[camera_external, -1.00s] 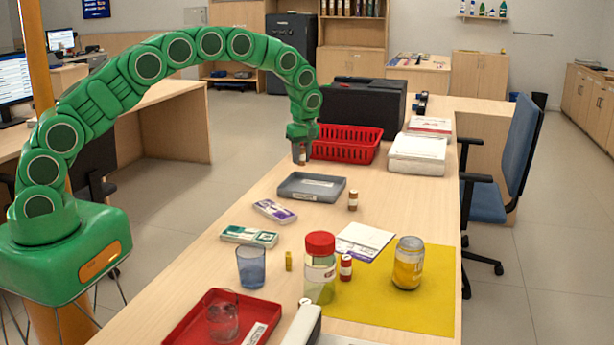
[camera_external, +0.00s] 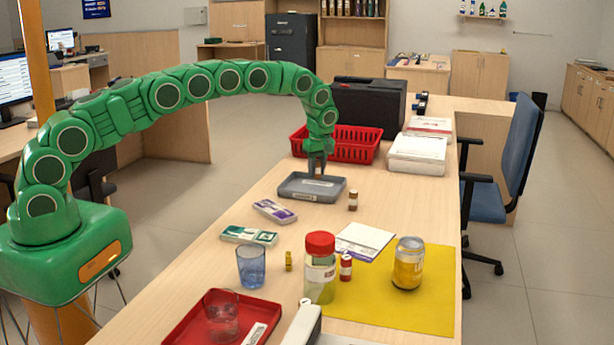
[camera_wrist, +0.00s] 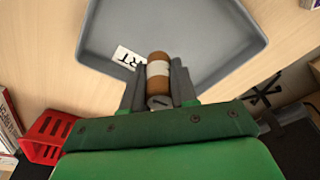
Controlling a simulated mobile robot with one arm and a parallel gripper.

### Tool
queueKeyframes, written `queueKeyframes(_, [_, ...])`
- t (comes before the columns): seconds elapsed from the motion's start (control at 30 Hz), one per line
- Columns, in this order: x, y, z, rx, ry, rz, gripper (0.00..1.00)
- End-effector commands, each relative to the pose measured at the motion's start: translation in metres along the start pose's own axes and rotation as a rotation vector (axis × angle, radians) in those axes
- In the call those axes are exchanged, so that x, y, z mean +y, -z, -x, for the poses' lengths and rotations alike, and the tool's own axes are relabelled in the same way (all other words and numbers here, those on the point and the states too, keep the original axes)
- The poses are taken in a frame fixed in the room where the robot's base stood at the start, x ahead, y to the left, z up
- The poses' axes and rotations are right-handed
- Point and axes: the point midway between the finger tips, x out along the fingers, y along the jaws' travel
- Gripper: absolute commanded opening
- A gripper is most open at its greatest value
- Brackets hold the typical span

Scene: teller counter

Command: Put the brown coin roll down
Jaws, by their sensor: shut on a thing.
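My gripper (camera_external: 317,170) points down over the back part of the grey tray (camera_external: 298,192). In the wrist view its two fingers are shut on the brown coin roll (camera_wrist: 158,68), which has a pale band around its middle. In the external view the fingers mostly hide the roll. The tray (camera_wrist: 225,60), with a white label, lies below it in the wrist view. I cannot tell whether the roll touches the tray floor. A second brown-and-white roll (camera_external: 353,200) stands on the counter right of the tray.
A red basket (camera_external: 355,147) stands just behind my gripper, with a black box (camera_external: 368,105) beyond. Bundled notes (camera_external: 274,211), a yellow roll (camera_external: 288,261), a red-lidded jar (camera_external: 320,268) and a glass (camera_external: 251,266) stand nearer. White paper stacks (camera_external: 417,155) lie at right.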

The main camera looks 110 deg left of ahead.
Motion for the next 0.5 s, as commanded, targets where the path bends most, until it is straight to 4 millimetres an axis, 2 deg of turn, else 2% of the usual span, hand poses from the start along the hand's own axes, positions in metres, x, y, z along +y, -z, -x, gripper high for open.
queueKeyframes(0.37, [0.006, 0.0, -0.009, -0.001, 0.001, 0.0, 0.0])
queueKeyframes(0.5, [0.006, -0.001, -0.024, -0.001, 0.002, 0.001, 0.0])
